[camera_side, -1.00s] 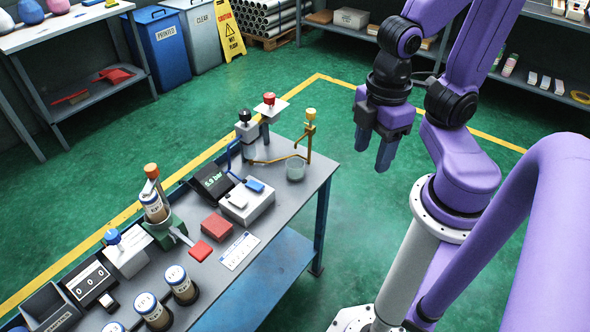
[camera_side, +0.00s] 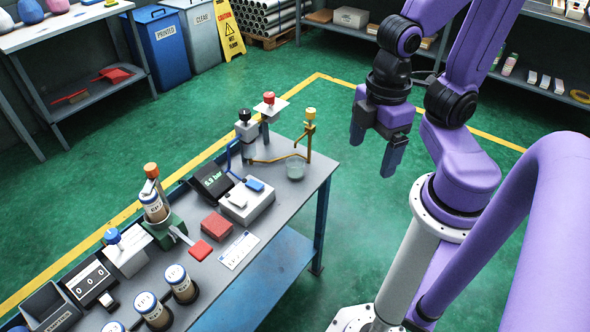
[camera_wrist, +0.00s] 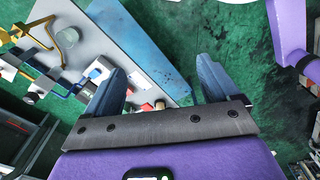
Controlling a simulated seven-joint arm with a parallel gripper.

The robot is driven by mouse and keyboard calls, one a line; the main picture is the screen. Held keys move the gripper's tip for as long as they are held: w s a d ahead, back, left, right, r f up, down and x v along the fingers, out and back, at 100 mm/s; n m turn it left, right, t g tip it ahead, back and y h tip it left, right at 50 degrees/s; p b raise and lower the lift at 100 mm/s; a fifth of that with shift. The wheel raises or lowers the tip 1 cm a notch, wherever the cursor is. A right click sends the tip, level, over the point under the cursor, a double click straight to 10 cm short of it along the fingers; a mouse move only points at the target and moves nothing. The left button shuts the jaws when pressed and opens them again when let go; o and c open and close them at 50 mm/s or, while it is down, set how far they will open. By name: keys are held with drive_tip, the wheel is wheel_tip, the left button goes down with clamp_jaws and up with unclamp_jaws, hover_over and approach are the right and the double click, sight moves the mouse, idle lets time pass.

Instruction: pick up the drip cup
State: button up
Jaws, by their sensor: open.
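The drip cup (camera_side: 295,171) is a small clear cup at the far right corner of the grey bench, upright below the yellow-knobbed brass tap (camera_side: 309,135). In the wrist view, a pale round shape that looks like the cup (camera_wrist: 69,37) shows at the upper left beside the brass pipe. My gripper (camera_side: 375,147) hangs in the air to the right of the bench, apart from the cup. Its two blue fingers are spread and nothing is between them; they also show in the wrist view (camera_wrist: 160,82).
Black-knobbed (camera_side: 245,128) and red-knobbed (camera_side: 269,104) valves stand behind the cup. A display box (camera_side: 213,181) and a grey box with a blue switch (camera_side: 246,203) sit to its left. Labelled jars (camera_side: 180,284) are farther left. The floor right of the bench is clear.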

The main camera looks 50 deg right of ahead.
drive_tip(key=shift+a+f, duration=0.1)
drive_tip(key=s+a+f+m+g, duration=0.2)
drive_tip(key=a+f+m, duration=0.3)
drive_tip(key=a+f, duration=0.35)
drive_tip(key=m+t+h, duration=0.6)
drive_tip(key=m+t, duration=0.6)
drive_tip(key=t, duration=0.2)
approach(295, 165)
drive_tip(key=shift+w+d+r, duration=0.1)
drive_tip(key=shift+w+r, duration=0.45)
drive_tip(key=shift+w, duration=0.25)
drive_tip(key=shift+a+f+x, duration=0.15)
drive_tip(key=shift+x, duration=1.45)
drive_tip(key=shift+a+f+x, duration=0.1)
drive_tip(key=shift+a+x, duration=0.1)
drive_tip(key=shift+x, duration=1.35)
drive_tip(key=c, duration=1.1)
